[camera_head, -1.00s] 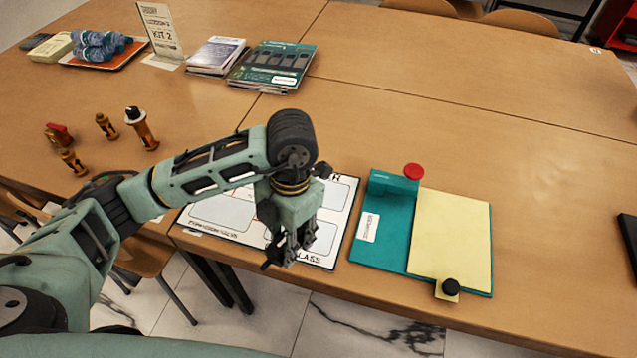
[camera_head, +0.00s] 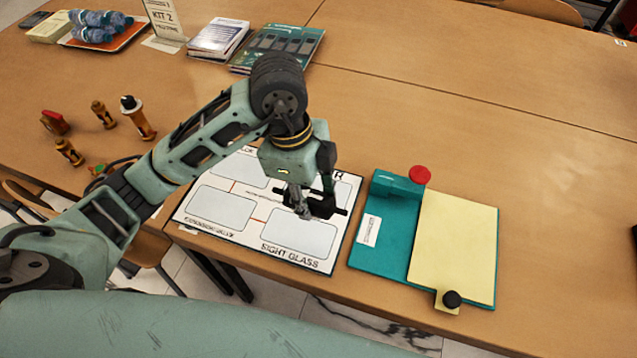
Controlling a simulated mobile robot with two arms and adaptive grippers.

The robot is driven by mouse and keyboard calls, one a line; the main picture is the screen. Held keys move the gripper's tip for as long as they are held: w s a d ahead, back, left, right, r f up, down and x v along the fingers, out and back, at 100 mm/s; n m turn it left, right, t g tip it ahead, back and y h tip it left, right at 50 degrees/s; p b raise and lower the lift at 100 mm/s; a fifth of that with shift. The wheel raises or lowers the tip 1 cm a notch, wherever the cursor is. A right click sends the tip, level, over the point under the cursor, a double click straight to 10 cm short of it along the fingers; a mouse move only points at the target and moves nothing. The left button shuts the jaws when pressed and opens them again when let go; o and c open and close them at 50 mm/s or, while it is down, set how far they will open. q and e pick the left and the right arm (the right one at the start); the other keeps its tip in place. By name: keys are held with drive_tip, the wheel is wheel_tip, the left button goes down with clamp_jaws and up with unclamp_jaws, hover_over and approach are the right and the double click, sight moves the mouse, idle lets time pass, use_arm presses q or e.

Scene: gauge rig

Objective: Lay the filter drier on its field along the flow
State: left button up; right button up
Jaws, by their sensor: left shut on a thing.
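My left gripper (camera_head: 304,206) is over the white board (camera_head: 254,216), pointing down, shut on a dark, short bar-like piece (camera_head: 325,207). I take this piece to be the filter drier; the fingers partly hide it. It is above the right half of the board, between the upper right field and the sight glass field (camera_head: 299,238). The upper right field (camera_head: 343,193) is mostly hidden by my wrist, and only the end of its label, an "R", shows. I cannot tell whether the piece touches the board. My right gripper is not in view.
A teal clipboard-like base (camera_head: 380,247) with a yellow pad (camera_head: 455,245), red disc (camera_head: 420,175) and black knob (camera_head: 452,299) lies right of the board. Several brass fittings (camera_head: 138,118) stand at left. Booklets (camera_head: 278,48) and an orange tray (camera_head: 110,42) are at the back.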

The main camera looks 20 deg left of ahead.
use_arm(q)
drive_tip(key=shift+w+f, duration=0.15)
drive_tip(key=shift+w, duration=0.2)
drive_tip(key=w+f, duration=0.2)
drive_tip(key=w, duration=0.1)
drive_tip(key=w+a+f, duration=0.1)
drive_tip(key=w+f, duration=0.1)
drive_tip(key=w, duration=0.2)
drive_tip(key=w+a+f, duration=0.1)
drive_tip(key=w+f, duration=0.1)
drive_tip(key=w, duration=0.1)
drive_tip(key=shift+w+f, duration=0.25)
drive_tip(key=shift+w, duration=0.05)
wheel_tip(320, 180, down, 3)
drive_tip(key=shift+f+p, duration=0.2)
drive_tip(key=shift+p, duration=0.15)
drive_tip(key=shift+f, duration=0.35)
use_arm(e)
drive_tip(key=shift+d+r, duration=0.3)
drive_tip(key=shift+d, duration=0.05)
use_arm(q)
drive_tip(key=o, duration=1.3)
drive_tip(key=shift+a+f, duration=0.1)
drive_tip(key=shift+o, duration=0.2)
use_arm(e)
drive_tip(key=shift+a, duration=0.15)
